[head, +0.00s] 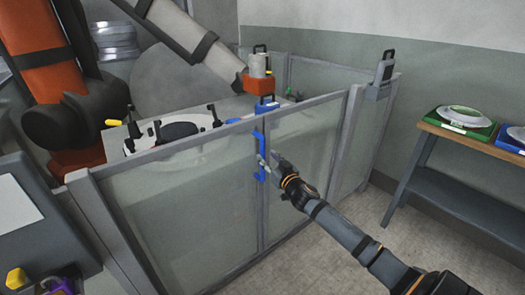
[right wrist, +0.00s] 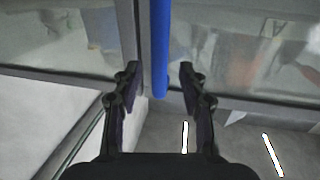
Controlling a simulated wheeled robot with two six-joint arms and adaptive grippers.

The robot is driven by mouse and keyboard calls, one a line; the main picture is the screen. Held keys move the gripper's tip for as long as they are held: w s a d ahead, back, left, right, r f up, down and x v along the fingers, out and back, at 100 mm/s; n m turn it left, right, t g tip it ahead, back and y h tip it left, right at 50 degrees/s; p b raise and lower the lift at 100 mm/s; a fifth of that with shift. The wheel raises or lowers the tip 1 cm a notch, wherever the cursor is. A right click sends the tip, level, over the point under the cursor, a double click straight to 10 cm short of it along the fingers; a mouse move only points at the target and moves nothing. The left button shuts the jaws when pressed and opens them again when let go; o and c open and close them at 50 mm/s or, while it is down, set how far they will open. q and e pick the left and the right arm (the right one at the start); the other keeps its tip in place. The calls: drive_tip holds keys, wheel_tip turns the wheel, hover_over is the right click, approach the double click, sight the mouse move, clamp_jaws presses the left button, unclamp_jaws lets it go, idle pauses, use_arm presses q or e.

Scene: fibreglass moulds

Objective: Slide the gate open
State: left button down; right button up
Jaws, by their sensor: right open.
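The gate (head: 200,200) is part of a fence of grey-framed, see-through panels. An upright blue handle (head: 260,150) is fixed at a post between two panels. My right gripper (head: 268,163) is at the lower part of this handle. In the right wrist view, the blue handle (right wrist: 160,45) hangs between the two open fingers of the gripper (right wrist: 160,72), with a gap on each side. I cannot tell whether the far end of the handle touches anything. My left gripper is not in view.
Behind the fence are an orange and black robot arm (head: 45,75) and a round white fixture (head: 170,140) with black clamps. A grey box (head: 385,68) sits on a fence post. A bench (head: 460,150) with green and blue trays stands right. The floor (head: 340,235) between is clear.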

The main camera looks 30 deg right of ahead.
sight(264, 153)
drive_tip(key=w, duration=0.1)
drive_tip(key=w+p, duration=0.1)
drive_tip(key=w, duration=0.1)
drive_tip(key=shift+w+d+r+p, duration=0.1)
drive_tip(key=shift+w+d+p, duration=0.2)
drive_tip(key=shift+w, duration=0.65)
drive_tip(key=shift+c, duration=0.5)
clamp_jaws()
